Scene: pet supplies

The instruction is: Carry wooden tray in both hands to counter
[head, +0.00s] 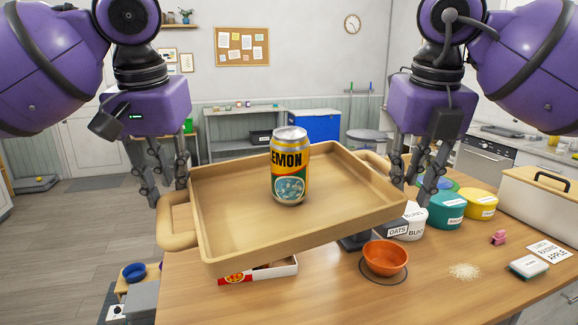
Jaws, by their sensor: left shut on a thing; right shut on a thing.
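The wooden tray (235,241) is held up in the middle of the head view, tilted in the picture with its left front corner low. A yellow and green lemon can (290,168) stands upright on it. My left gripper (167,192) is shut on the tray at its left handle (177,226). My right gripper (413,195) is shut on the tray at the right side, where its fingers partly hide the handle (377,163). The counter cannot be told for certain among the surfaces in view.
Below the tray is a wooden table (330,300) with an orange bowl (386,257), a red and white box (258,271), labelled tubs (446,210) and a large beige bin (540,200). A grey bench (235,148) and blue cabinet (314,127) stand behind. Open floor (75,235) lies left.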

